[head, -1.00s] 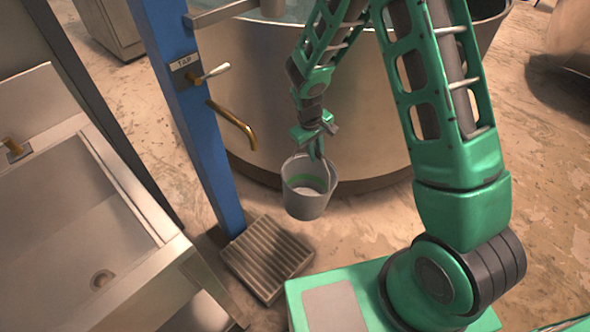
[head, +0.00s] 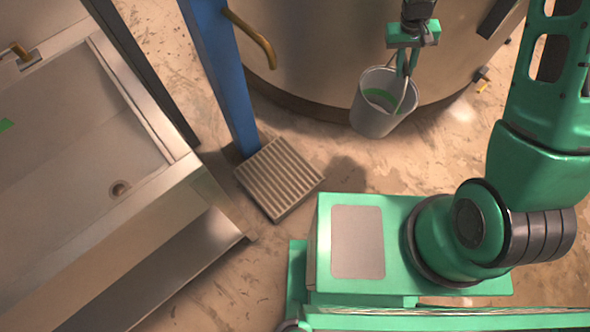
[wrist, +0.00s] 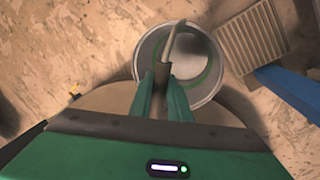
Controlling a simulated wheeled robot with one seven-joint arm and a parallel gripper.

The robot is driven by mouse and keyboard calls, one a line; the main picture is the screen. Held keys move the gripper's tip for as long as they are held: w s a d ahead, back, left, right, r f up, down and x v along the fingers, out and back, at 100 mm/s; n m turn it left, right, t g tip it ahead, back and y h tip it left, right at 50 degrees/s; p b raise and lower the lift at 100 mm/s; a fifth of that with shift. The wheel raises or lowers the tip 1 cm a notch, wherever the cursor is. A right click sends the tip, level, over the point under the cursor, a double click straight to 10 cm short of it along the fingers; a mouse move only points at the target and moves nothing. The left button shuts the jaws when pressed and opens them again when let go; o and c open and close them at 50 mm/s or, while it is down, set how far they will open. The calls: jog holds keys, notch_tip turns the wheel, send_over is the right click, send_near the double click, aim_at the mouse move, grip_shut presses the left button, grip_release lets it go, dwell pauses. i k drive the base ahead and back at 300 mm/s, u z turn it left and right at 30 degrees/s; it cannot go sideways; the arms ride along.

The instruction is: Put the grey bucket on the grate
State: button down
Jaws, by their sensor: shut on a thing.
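The grey bucket (head: 374,112) hangs tilted from its handle, with a green band inside. My gripper (head: 407,68) is shut on the handle and holds the bucket up, beside the large metal vessel. In the wrist view the gripper's fingers (wrist: 163,93) close on the handle over the bucket (wrist: 207,88). The ribbed grate (head: 277,182) lies on the floor at the foot of the blue post, to the left of and below the bucket in the head view. It also shows in the wrist view (wrist: 252,38) at the upper right, and its top is bare.
The blue post (head: 222,80) with a brass tap spout (head: 252,38) rises behind the grate. A steel sink (head: 80,150) stands to the left. The large metal vessel (head: 320,60) fills the back. Bare floor lies between bucket and grate.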

aim_at(279, 175)
jog(key=z, duration=0.9)
jog(key=k, duration=1.5)
jog(key=u, duration=0.9)
jog(key=i, duration=1)
jog(key=z, duration=0.05)
